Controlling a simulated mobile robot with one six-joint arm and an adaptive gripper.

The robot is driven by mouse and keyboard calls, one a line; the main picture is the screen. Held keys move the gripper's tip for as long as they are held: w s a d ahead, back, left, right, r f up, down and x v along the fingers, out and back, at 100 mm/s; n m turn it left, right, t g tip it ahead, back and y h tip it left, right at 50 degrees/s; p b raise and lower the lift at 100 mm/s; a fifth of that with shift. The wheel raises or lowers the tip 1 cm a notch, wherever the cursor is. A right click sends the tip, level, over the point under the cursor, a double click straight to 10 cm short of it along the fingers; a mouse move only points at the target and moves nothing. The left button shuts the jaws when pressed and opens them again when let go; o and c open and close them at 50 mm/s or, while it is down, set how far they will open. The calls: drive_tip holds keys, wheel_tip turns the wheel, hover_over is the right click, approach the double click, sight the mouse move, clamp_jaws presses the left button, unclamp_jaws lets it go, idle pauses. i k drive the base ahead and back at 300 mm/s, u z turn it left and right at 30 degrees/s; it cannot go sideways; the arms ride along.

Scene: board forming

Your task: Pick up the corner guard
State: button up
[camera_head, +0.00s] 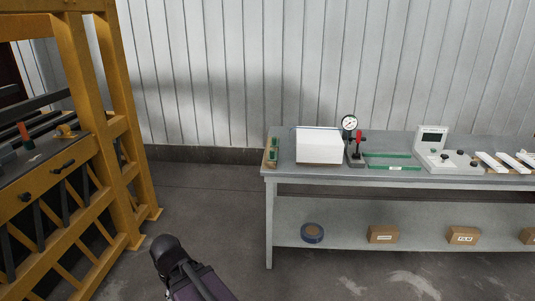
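I cannot tell for sure which thing is the corner guard. Several white strip-like pieces (492,162) lie at the right end of the grey bench (300,176), partly cut off by the picture edge. Two thin green strips (388,155) lie flat near the bench's middle, and a small brown holder with green pieces (271,152) stands at its left end. Part of my dark arm shows at the bottom, in front of the bench and apart from it. My gripper's fingers do not show.
A white stack (320,146), a dial gauge stand (350,124) and a white instrument (443,160) crowd the bench top. The lower shelf holds a blue tape roll (312,233) and cardboard boxes (383,234). A yellow machine frame (95,110) stands left. Floor between is clear.

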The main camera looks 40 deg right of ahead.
sight(273, 155)
drive_tip(key=z, duration=0.4)
drive_tip(key=i, duration=1.1)
drive_tip(key=z, duration=0.6)
